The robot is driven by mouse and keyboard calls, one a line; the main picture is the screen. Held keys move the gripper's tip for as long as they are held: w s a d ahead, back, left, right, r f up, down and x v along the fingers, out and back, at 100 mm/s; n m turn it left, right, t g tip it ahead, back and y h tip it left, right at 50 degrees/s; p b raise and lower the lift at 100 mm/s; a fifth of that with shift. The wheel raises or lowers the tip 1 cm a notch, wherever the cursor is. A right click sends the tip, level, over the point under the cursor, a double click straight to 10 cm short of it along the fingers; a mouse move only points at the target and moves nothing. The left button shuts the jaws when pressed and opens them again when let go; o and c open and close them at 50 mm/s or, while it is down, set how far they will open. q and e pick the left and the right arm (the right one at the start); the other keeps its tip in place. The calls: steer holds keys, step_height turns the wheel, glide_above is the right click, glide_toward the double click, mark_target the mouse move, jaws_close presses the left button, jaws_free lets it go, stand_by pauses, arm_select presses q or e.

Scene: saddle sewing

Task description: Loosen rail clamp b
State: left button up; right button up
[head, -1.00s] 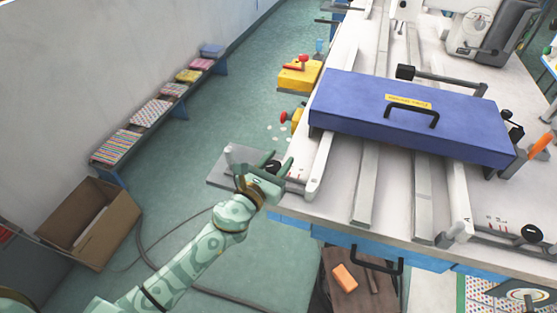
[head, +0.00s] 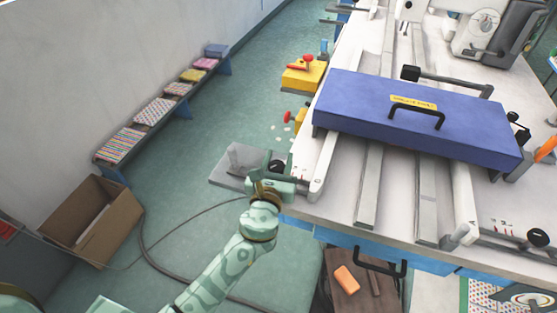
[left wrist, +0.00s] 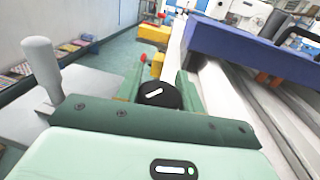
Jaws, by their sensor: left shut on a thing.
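A black round knob with a white mark, the knob of a rail clamp (head: 277,166), sits at the table's left front corner, at the end of a white rail. My left gripper (head: 276,173) is at this knob. In the left wrist view the knob (left wrist: 159,96) lies between the two green fingers of my left gripper (left wrist: 158,88), which are shut on it. Its white mark is tilted, rising to the right. A second black clamp knob (head: 537,237) is at the right front, near a letter A. My right gripper is not in view.
A blue box-like cover with a black handle (head: 420,122) spans the rails. A grey plate (head: 232,166) with a pale upright post (left wrist: 40,66) juts out left of the knob. A cardboard box (head: 92,222) stands on the floor; the floor between is open.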

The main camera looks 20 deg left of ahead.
arm_select(q)
steer(key=shift+r, duration=0.1)
steer(key=o, duration=1)
steer(key=shift+s, duration=0.1)
steer(key=s+d, duration=0.1)
steer(key=s, duration=1.5)
steer(key=shift+d, duration=0.3)
